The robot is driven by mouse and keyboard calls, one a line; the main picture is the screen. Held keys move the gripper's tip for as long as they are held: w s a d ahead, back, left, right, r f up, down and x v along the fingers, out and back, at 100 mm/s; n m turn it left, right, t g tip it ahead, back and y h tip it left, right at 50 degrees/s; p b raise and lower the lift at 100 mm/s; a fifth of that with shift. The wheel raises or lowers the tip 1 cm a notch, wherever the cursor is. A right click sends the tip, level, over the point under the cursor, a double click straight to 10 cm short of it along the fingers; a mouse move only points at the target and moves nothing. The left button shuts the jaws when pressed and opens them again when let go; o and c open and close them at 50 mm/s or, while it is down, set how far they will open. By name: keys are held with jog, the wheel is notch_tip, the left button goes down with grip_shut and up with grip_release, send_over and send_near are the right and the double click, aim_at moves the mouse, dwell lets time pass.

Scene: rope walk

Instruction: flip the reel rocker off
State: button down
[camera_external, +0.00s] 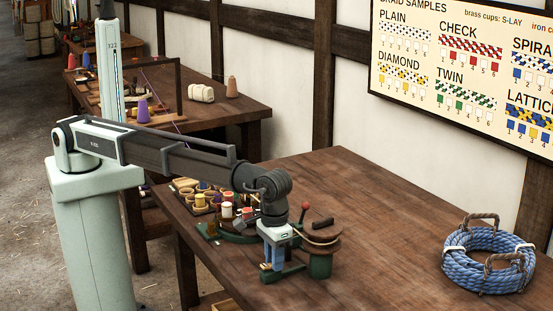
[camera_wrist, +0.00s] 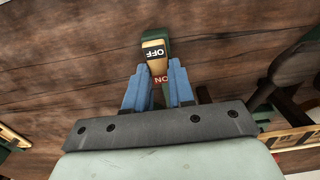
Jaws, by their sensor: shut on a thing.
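The reel rocker (camera_wrist: 155,57) shows in the wrist view as a small switch on a dark green mount. Its far end is cream with a black OFF label, upside down in the picture; its near end is red with an ON label. My gripper (camera_wrist: 158,72) has its two blue fingers on either side of it, shut on the rocker. I cannot tell which end is pressed down. In the external view my gripper (camera_external: 272,264) points down at a green base (camera_external: 284,276) beside the wooden reel (camera_external: 321,238); the fingers hide the rocker there.
A lever with a red knob (camera_external: 305,206) stands by the reel. Several spools (camera_external: 226,210) sit on a tray to the left. A blue rope coil (camera_external: 488,260) lies at the right of the workbench (camera_external: 400,210). The bench between reel and coil is clear.

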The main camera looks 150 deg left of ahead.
jog(key=shift+d+y, duration=0.3)
jog(key=shift+y, duration=0.4)
jog(key=shift+d+y, duration=0.25)
jog(key=shift+y, duration=0.75)
jog(key=shift+d+y, duration=0.2)
jog(key=shift+y, duration=0.8)
jog(key=c, duration=1)
grip_release()
jog(key=shift+o, duration=0.2)
jog(key=shift+r, duration=0.1)
jog(key=v, duration=1.3)
jog(key=shift+r, duration=0.35)
